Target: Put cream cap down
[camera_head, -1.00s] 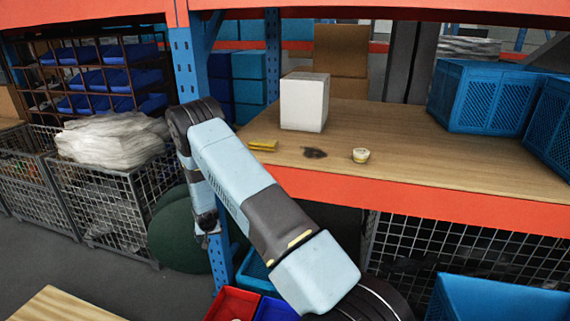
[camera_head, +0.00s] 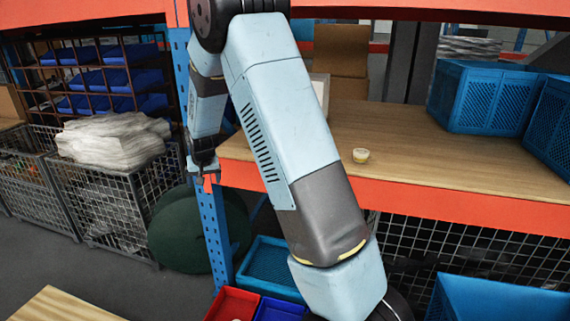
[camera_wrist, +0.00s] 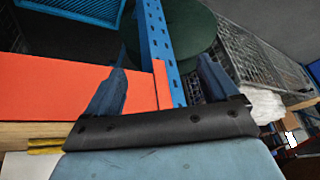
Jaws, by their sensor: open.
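The cream cap (camera_head: 361,155) sits on the wooden shelf top, near its front edge, in the head view. It appears as a small pale round piece. My gripper (camera_head: 203,178) hangs at the left end of the shelf, by the blue upright, well left of the cap and apart from it. In the wrist view my gripper (camera_wrist: 160,78) has its two fingers spread wide with nothing between them. The cap does not show in the wrist view.
My arm crosses the shelf and hides most of a white box (camera_head: 321,92). Blue crates (camera_head: 486,95) stand at the shelf's right. The blue upright (camera_wrist: 158,45) and orange beam (camera_wrist: 70,95) are close to my gripper. The shelf around the cap is clear.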

